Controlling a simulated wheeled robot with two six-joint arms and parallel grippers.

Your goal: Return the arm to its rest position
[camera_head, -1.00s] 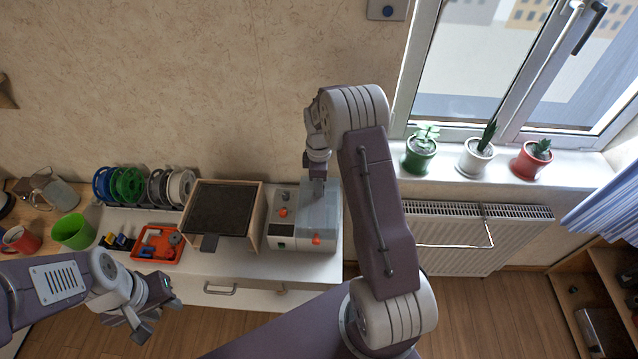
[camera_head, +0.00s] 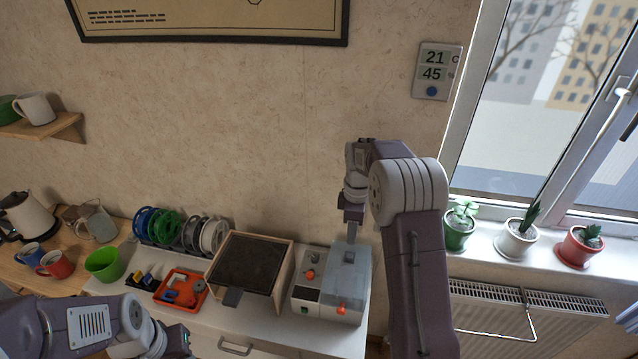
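My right arm rises on the right side of the head view and bends down at its top. My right gripper (camera_head: 352,232) points down just above the clear lid of a white machine (camera_head: 325,303) with orange knobs. Its fingers are seen edge-on, so I cannot tell whether they are open or shut, or whether they touch the lid. My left arm comes in at the lower left. Its wrist (camera_head: 140,330) shows in front of the white counter, but its gripper fingers are cut off or hidden at the bottom edge.
A dark-topped wooden box (camera_head: 250,262) stands left of the machine. An orange tray (camera_head: 180,290), a green cup (camera_head: 104,265) and several spools (camera_head: 180,230) are further left. Potted plants (camera_head: 516,237) stand on the windowsill above a radiator (camera_head: 530,310).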

